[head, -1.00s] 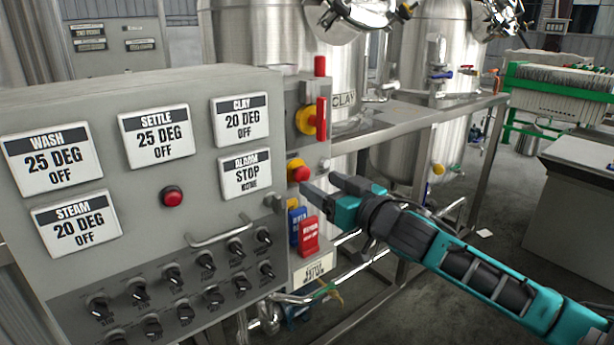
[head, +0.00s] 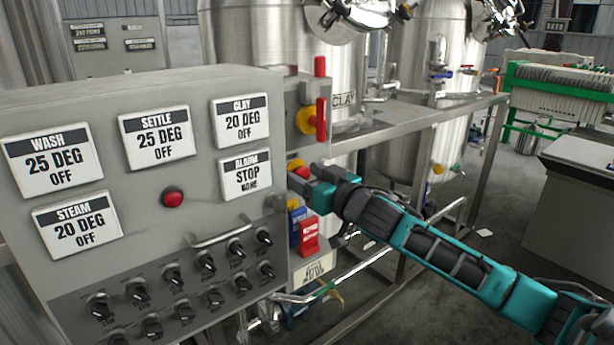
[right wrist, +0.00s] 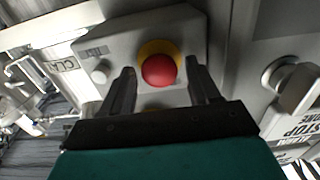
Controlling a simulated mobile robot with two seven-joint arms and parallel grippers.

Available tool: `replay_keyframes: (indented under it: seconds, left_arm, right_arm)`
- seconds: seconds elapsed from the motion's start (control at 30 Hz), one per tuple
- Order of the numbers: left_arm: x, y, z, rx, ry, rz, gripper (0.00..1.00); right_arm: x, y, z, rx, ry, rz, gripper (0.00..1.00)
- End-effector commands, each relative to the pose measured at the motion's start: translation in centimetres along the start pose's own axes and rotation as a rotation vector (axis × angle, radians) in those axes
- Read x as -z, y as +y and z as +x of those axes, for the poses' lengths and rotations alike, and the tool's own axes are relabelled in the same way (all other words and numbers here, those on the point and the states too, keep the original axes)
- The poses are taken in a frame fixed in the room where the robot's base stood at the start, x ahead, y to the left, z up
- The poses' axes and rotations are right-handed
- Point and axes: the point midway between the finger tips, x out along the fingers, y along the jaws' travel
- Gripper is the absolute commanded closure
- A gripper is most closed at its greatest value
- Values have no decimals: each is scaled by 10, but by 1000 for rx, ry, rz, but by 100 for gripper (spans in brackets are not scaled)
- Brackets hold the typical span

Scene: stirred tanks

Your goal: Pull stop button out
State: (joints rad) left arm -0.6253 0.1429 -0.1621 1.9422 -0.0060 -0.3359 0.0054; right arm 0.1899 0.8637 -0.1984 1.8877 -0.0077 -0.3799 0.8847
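The stop button is a red mushroom knob (right wrist: 159,71) on a yellow collar (right wrist: 158,48), set in a grey box on the panel's right side. In the head view the red button (head: 301,169) is partly hidden behind my right gripper (head: 298,180). In the right wrist view my right gripper (right wrist: 162,88) has its two dark fingers apart, one on each side of the red knob. A gap shows between each finger and the knob, so it is around the button but not shut on it. My left gripper is not in view.
A grey control panel (head: 190,100) with display plates, a red round button (head: 172,197) and several black knobs stands at left. Blue (head: 296,225) and red (head: 309,236) switches sit just below the gripper. A yellow-and-red handle (head: 308,121) is above. Steel tanks stand behind.

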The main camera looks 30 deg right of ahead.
Motion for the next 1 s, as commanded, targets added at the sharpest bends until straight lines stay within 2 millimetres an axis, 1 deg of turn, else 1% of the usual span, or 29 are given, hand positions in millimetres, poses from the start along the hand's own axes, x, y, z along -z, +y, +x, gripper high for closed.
replay_keyframes:
  seconds: [0.03, 0.07, 0.6, 0.83, 1.0]
  left_arm:
    - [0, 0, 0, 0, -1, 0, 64]
    - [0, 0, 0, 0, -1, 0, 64]
    - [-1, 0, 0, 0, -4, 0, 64]
    - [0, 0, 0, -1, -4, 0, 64]
    - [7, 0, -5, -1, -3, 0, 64]
  right_arm:
    - [0, 0, 0, 0, 0, 0, 45]
    - [0, 0, 0, 0, 0, 0, 47]
    - [0, 0, 0, 0, 0, 0, 99]
    - [0, 0, -1, 0, 0, 0, 100]
    - [2, -1, -7, 2, -2, 2, 100]
